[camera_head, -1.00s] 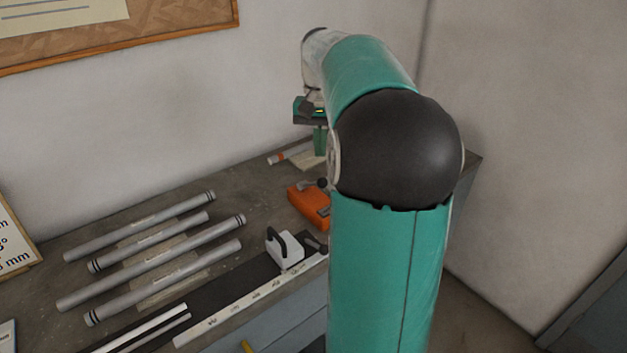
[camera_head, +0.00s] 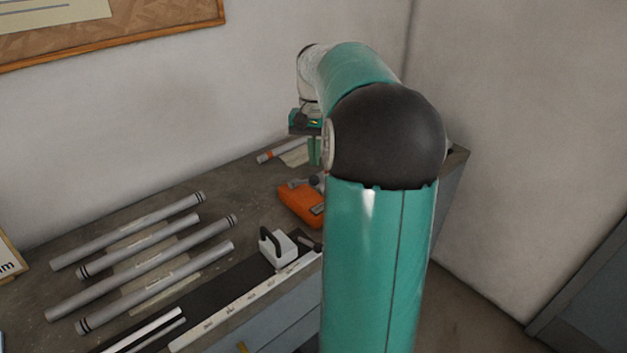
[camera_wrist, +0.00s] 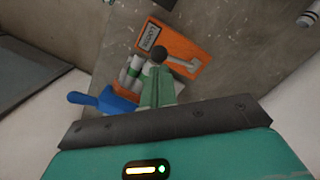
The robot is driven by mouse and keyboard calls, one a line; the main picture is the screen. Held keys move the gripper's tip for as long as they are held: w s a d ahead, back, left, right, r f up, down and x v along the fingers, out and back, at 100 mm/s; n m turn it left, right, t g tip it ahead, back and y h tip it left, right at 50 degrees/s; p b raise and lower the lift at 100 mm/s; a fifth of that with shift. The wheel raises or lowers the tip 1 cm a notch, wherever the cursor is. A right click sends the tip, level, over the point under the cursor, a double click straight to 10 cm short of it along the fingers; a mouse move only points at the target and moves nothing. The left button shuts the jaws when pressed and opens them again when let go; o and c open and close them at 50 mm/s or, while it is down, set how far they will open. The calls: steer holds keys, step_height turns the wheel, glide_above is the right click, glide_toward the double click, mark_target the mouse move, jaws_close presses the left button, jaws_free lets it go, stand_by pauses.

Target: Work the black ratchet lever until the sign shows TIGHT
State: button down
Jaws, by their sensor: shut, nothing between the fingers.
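The orange ratchet unit (camera_head: 300,203) stands on the bench, partly hidden by my arm in the head view. In the wrist view the orange unit (camera_wrist: 178,43) shows a small pale sign (camera_wrist: 150,37); its lettering is turned and too small to read surely. The lever has a grey arm (camera_wrist: 182,62) and a black ball knob (camera_wrist: 160,53); the knob also shows in the head view (camera_head: 314,180). My gripper (camera_wrist: 157,75) is shut and empty, its green fingertips close to the knob in the wrist picture. I cannot tell whether they touch. The gripper (camera_head: 314,163) points down in the head view.
A blue handle (camera_wrist: 104,101) and pale tubes (camera_wrist: 132,70) lie close beside my fingers. Several grey tubes (camera_head: 150,260) lie on the bench's left. A white block with a black handle (camera_head: 277,249) stands at the front, by a white scale strip (camera_head: 240,305).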

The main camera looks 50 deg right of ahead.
mark_target(314, 180)
steer(key=shift+s+a+f, duration=0.1)
steer(key=shift+s+f, duration=0.05)
steer(key=shift+f, duration=1.6)
steer(key=shift+f, duration=2)
steer(key=shift+w+d+r, duration=0.3)
steer(key=shift+w+d, duration=0.2)
steer(key=shift+d, duration=0.15)
steer(key=shift+w+d+r, duration=0.25)
steer(key=shift+w+d, duration=0.2)
steer(key=shift+d, duration=0.15)
step_height(314, 180, up, 14)
steer(key=d, duration=0.1)
steer(key=shift+w, duration=0.35)
steer(key=shift+f, duration=0.1)
